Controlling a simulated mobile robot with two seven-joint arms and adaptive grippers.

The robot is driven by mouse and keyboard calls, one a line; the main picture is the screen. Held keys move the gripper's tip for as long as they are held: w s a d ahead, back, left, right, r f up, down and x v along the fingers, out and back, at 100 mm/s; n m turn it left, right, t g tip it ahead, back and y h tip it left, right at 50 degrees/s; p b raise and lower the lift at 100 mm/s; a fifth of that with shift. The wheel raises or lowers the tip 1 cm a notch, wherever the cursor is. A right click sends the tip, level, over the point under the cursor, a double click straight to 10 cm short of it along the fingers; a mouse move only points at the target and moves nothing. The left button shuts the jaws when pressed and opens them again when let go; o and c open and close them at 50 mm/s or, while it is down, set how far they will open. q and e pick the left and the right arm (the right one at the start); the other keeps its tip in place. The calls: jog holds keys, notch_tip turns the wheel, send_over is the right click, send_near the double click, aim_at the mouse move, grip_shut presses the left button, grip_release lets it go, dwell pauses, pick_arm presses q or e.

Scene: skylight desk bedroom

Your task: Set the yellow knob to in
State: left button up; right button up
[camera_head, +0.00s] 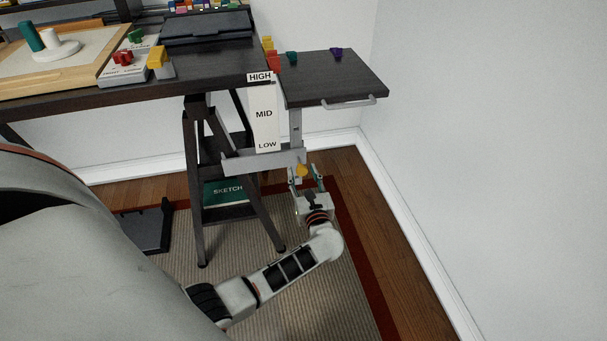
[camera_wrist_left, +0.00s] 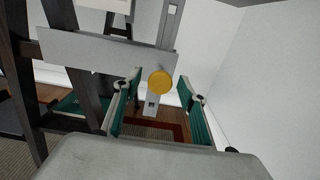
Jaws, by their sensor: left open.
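The yellow knob (camera_head: 301,171) sits at the lower end of the grey post under the side shelf (camera_head: 340,78), just below a grey crossbar (camera_head: 240,163). My left gripper (camera_head: 306,180) is open, its fingers close to the knob, one on each side in the head view. In the left wrist view the round yellow knob (camera_wrist_left: 160,82) shows between the two green-padded fingers (camera_wrist_left: 158,100), with gaps on both sides. I cannot tell how far the knob is pushed in. A white strip (camera_head: 264,114) beside the post reads HIGH, MID and LOW. My right gripper is not in view.
A dark desk (camera_head: 210,75) on trestle legs stands to the left, with a green SKETCH book (camera_head: 224,193) on a low trestle shelf. The side shelf, with a front handle (camera_head: 350,102), overhangs my gripper. A white wall (camera_head: 480,130) rises to the right.

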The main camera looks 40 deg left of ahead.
aim_at(300, 164)
pick_arm(q)
grip_shut()
jog(key=shift+w+a, duration=0.15)
jog(key=shift+a, duration=0.05)
jog(key=shift+w+a+f+b, duration=0.3)
jog(key=shift+w+a+b, duration=0.45)
jog(key=shift+a, duration=0.2)
jog(key=shift+w+a+r, duration=0.3)
jog(key=shift+w+r, duration=0.05)
jog(key=shift+r, duration=0.1)
grip_release()
jog(key=shift+a, duration=0.1)
jog(key=v, duration=1.2)
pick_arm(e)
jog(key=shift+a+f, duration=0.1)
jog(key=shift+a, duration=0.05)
